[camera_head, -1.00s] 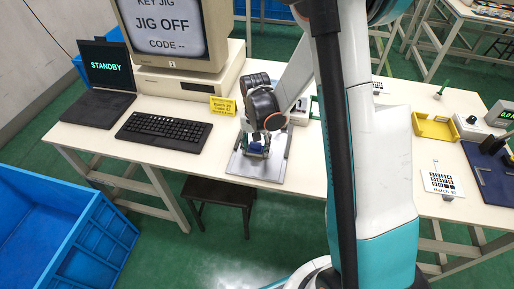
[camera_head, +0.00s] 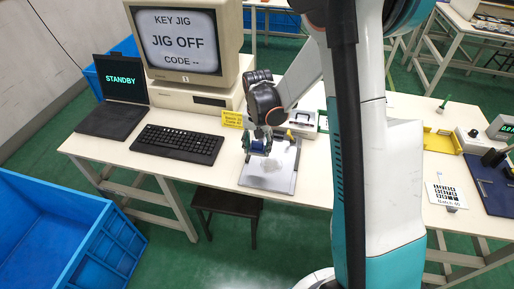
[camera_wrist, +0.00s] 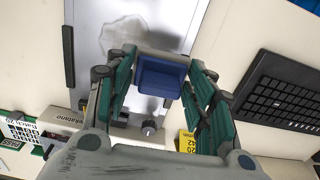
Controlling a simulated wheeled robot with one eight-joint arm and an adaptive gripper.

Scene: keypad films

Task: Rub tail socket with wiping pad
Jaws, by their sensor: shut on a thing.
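My gripper (camera_head: 258,147) is shut on a blue wiping pad (camera_wrist: 162,76), which sits between its green-sided fingers in the wrist view. In the head view the gripper hangs over the back left part of a grey metal plate (camera_head: 285,181) on the table. A pale, irregular smear (camera_wrist: 122,38) lies on the plate beside the pad. A small round silver knob-like part (camera_wrist: 149,127) shows beyond the pad, near the plate's edge. I cannot tell whether this is the tail socket. Whether the pad touches a surface is also unclear.
A keyboard (camera_head: 178,143) and a yellow sign (camera_head: 232,119) stand left of and behind the gripper. A monitor (camera_head: 185,40) reads "JIG OFF"; a laptop (camera_head: 122,85) reads "STANDBY". A pale case (camera_head: 303,121) is behind the plate. A stool (camera_head: 227,203) stands below the table's front edge.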

